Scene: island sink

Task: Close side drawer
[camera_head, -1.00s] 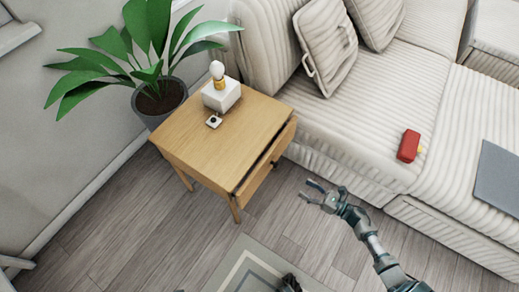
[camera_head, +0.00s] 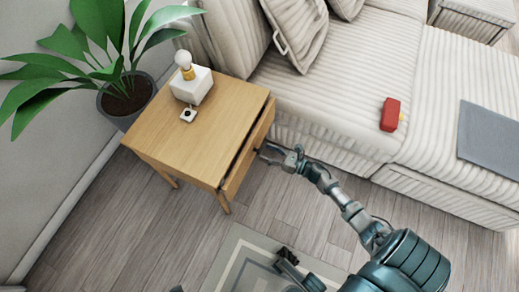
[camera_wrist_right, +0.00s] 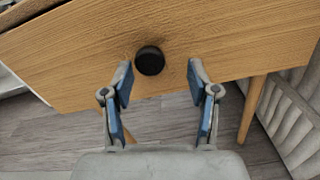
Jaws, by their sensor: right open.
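The side drawer (camera_head: 236,178) is in the wooden side table (camera_head: 188,140) and stands slightly open, with a dark gap under the tabletop's edge. Its wooden front (camera_wrist_right: 225,45) fills the upper part of the right wrist view. A round black knob (camera_wrist_right: 150,60) sits on that front. My right gripper (camera_head: 264,152) is at the drawer front, to its right in the head view. In the wrist view its open fingers (camera_wrist_right: 160,70) stand to either side of the knob, with nothing held between them. Whether the fingertips touch the front cannot be told.
A white lamp (camera_head: 192,86) and a small white item (camera_head: 188,115) stand on the tabletop. A potted plant (camera_head: 127,98) is behind left. The striped sofa (camera_head: 335,100) stands close on the right, with a red object (camera_head: 390,114) on it.

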